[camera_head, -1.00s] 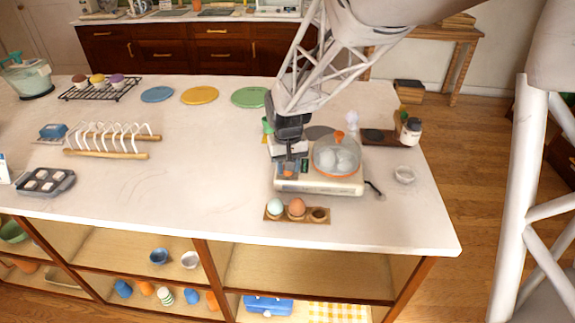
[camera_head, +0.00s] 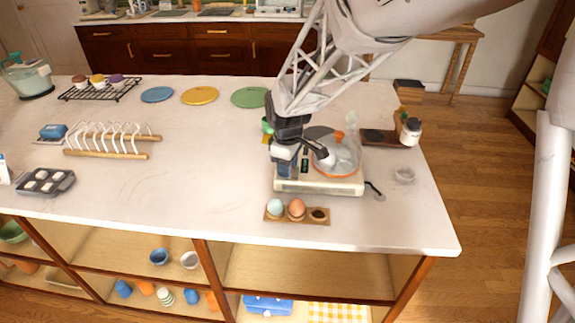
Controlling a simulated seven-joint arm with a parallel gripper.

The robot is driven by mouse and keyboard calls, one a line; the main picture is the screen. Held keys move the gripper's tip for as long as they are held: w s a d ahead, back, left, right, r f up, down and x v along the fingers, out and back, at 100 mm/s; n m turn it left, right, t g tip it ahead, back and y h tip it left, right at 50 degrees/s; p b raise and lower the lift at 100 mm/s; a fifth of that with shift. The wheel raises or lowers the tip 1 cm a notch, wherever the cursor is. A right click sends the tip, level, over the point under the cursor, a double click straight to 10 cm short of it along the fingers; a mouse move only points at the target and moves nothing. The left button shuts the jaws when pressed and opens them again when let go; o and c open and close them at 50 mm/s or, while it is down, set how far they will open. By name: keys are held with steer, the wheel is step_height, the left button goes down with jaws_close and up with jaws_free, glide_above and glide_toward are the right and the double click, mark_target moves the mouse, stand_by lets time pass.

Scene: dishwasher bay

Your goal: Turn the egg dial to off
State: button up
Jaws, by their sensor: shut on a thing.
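My gripper (camera_head: 287,172) reaches down at the left end of the base and is shut on the egg dial. The dial itself is hidden by the fingers, so its setting cannot be read. A small dark display (camera_head: 305,166) shows just right of the fingers. My gripper covers part of the pan's left side.
A wooden egg holder (camera_head: 297,216) with two eggs stands in front of the cooker. A toast rack (camera_head: 110,140) stands at left. The counter between is clear.

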steer(key=n, duration=0.3)
steer(key=shift+n, duration=2.3)
steer(key=o, duration=0.9)
steer(key=shift+m, duration=0.3)
